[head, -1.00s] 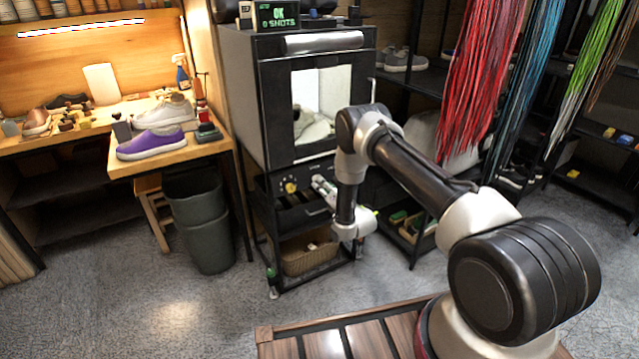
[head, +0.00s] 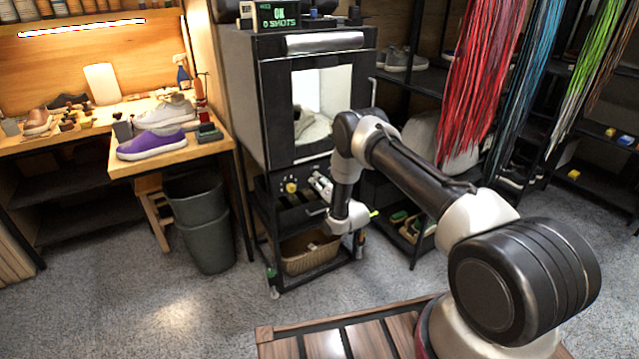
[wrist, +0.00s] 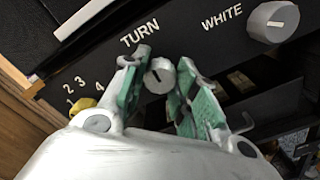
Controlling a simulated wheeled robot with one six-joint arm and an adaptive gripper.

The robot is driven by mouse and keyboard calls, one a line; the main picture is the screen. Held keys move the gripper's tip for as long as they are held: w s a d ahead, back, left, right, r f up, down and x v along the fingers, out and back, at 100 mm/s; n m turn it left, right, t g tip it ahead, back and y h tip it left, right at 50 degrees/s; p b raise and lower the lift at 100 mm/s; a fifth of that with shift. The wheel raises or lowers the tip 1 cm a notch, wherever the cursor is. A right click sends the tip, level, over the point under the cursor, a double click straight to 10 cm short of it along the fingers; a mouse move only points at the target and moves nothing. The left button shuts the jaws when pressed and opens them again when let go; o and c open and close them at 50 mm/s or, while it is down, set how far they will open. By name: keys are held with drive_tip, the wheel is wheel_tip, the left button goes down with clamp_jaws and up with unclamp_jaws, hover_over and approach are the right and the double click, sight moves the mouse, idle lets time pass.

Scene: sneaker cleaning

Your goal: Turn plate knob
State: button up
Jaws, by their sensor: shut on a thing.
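The plate knob (wrist: 158,77) is a small grey round knob below the word TURN on the black control panel (wrist: 190,58) in the wrist view. A dark line marks its face, tilted in the picture. My gripper (wrist: 164,84) has its green-padded fingers on either side of the knob and is shut on it. In the head view, my gripper (head: 320,186) reaches the panel under the photo box (head: 268,115). The knob itself is hidden there behind my gripper and arm.
A yellow knob (wrist: 84,103) with numbers around it sits left of my gripper. A larger grey knob (wrist: 272,21) labelled WHITE is at the upper right. A basket (head: 305,256) stands on the shelf below. A grey bin (head: 203,225) stands to the left.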

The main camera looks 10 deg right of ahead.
drive_tip(key=m, duration=2.6)
drive_tip(key=shift+m, duration=0.7)
drive_tip(key=o, duration=1)
